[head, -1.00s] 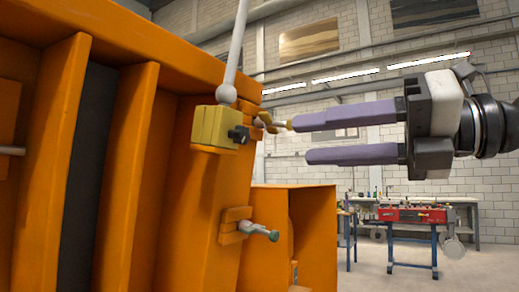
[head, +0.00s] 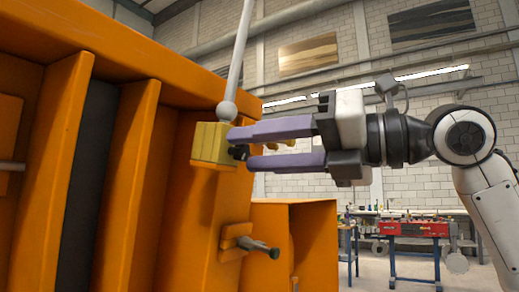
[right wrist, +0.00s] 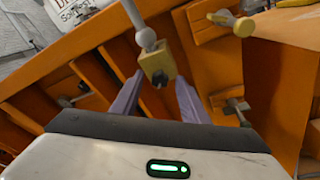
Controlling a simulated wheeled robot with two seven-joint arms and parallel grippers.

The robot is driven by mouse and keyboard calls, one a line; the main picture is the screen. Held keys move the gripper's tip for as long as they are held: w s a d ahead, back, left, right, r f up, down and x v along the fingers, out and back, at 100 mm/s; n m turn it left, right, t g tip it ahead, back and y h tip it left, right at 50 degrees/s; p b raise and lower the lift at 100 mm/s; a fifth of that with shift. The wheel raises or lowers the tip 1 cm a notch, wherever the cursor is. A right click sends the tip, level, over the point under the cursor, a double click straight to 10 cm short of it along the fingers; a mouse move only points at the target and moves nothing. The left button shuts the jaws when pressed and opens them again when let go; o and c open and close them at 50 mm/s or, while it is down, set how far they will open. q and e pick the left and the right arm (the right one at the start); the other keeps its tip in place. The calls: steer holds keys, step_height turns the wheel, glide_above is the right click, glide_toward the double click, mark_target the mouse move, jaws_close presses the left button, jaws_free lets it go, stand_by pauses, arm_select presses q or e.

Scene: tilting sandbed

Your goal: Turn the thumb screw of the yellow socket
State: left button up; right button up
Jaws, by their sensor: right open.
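The yellow socket (head: 211,144) is a block fixed to the orange frame, and it also shows in the right wrist view (right wrist: 157,62). Its black thumb screw (head: 239,152) sticks out on the right side; it shows as a dark knob in the right wrist view (right wrist: 159,79). A grey rod with a ball end (head: 227,110) stands at the top of the socket. My right gripper (head: 240,149) is open, with its purple fingers above and below the thumb screw at their tips. I cannot tell whether they touch it. My left gripper is not in view.
The large orange frame (head: 140,150) fills the left side. Below the socket, a metal pin with a dark end (head: 258,247) sticks out of an orange bracket. A red workbench (head: 408,229) stands far behind at the right.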

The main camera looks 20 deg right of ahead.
steer(key=shift+c, duration=0.5)
steer(key=c, duration=0.9)
